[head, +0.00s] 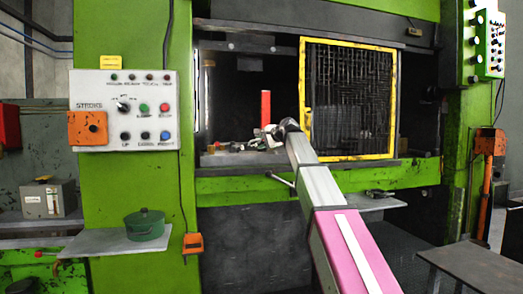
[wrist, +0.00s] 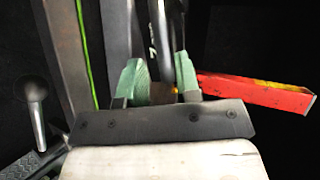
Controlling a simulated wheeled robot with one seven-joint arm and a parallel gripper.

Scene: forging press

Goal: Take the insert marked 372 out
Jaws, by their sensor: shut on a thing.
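In the wrist view my gripper (wrist: 161,82) has two green fingertips closed on a dark metal piece, which I take to be the insert (wrist: 154,45). A small pale marking shows on it, but I cannot read it as 372. A brown part shows low between the fingers. In the head view my arm reaches into the press opening and my gripper (head: 262,137) is small there, just left of the yellow-framed mesh guard (head: 302,90). The insert cannot be made out in the head view.
A red upright bar (head: 266,106) stands close behind my gripper; a red and yellow bar (wrist: 258,92) lies right of the fingers in the wrist view. A round-ended lever (wrist: 36,95) is at left. A green pot (head: 144,226) sits on a side shelf (head: 95,243).

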